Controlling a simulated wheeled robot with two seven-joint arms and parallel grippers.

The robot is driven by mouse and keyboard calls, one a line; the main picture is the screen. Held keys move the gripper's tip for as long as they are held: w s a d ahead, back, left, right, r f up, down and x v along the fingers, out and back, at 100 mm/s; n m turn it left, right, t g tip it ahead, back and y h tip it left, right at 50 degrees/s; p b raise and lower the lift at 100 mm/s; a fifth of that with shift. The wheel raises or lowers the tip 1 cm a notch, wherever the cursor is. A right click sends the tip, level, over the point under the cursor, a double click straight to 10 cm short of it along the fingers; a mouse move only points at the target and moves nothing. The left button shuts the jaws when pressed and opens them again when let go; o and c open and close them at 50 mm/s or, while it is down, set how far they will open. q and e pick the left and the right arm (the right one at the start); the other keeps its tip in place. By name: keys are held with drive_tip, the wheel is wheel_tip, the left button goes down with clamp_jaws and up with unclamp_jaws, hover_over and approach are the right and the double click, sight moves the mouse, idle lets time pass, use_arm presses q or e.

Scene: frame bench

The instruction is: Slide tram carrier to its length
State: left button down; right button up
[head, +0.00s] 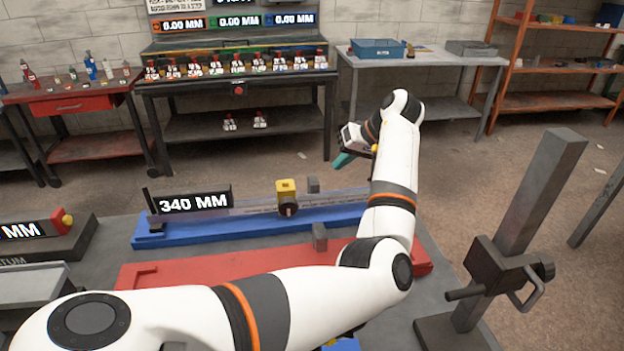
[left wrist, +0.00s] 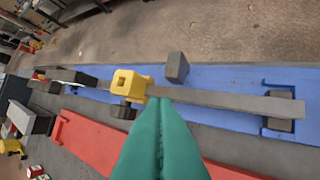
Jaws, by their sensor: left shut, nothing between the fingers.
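The yellow tram carrier (head: 286,187) sits on a grey graduated beam along the blue bed (head: 180,234), with a dark round knob (head: 288,207) on its near side. A sign (head: 190,202) beside it reads 340 MM. My left gripper (head: 343,160), with teal fingers, is to the right of the carrier in the head view, shut and empty. In the left wrist view the shut fingers (left wrist: 160,103) overlap the beam (left wrist: 225,101) just right of the carrier (left wrist: 131,84); I cannot tell whether they touch. My arm hides the bed's right end in the head view. My right gripper is not in view.
A red bed (head: 150,272) lies in front of the blue one, partly behind my arm. Small grey blocks stand near the beam (head: 313,185) and by the red bed (head: 320,236). A grey post with a clamp (head: 500,270) stands at the right. Shelves and benches line the wall.

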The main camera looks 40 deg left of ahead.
sight(286, 196)
use_arm(q)
drive_tip(key=p+x, duration=0.1)
drive_tip(key=x, duration=0.3)
drive_tip(key=p+x, duration=0.1)
drive_tip(key=x, duration=0.4)
drive_tip(key=shift+d+f, duration=0.2)
drive_tip(key=shift+f, duration=0.1)
drive_tip(key=shift+s+a+f+p, duration=0.15)
drive_tip(key=shift+s+a+p, duration=0.25)
drive_tip(key=shift+s+a, duration=0.15)
drive_tip(key=shift+s+a+f+p, duration=0.15)
drive_tip(key=shift+s+a+p, duration=0.25)
drive_tip(key=shift+s+a, duration=0.45)
drive_tip(key=shift+s, duration=0.1)
drive_tip(key=shift+f, duration=0.1)
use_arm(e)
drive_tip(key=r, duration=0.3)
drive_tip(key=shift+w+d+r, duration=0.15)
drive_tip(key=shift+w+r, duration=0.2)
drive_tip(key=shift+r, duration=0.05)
